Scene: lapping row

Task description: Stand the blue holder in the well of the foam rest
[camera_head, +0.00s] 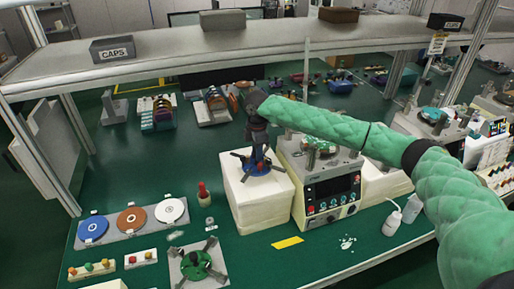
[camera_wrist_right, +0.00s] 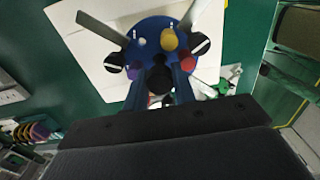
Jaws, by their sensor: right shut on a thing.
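The blue holder (camera_head: 260,163) has a round blue body with metal arms and dark pads spreading from it. It is upright at the top of the white foam rest (camera_head: 258,206). My right gripper (camera_head: 258,138) is above the holder and shut on its upper part. In the right wrist view the holder (camera_wrist_right: 153,32) lies over the pale top of the foam rest (camera_wrist_right: 92,50), with yellow and white round marks on its disc. The holder hides the well, so I cannot tell whether its base is seated in it. My left gripper is not in view.
A lapping machine (camera_head: 325,185) stands close to the right of the foam rest. A red-handled tool (camera_head: 203,194) and a tray (camera_head: 120,224) of coloured discs are to the left. A green holder (camera_head: 196,265) sits in front. A shelf (camera_head: 220,45) spans behind.

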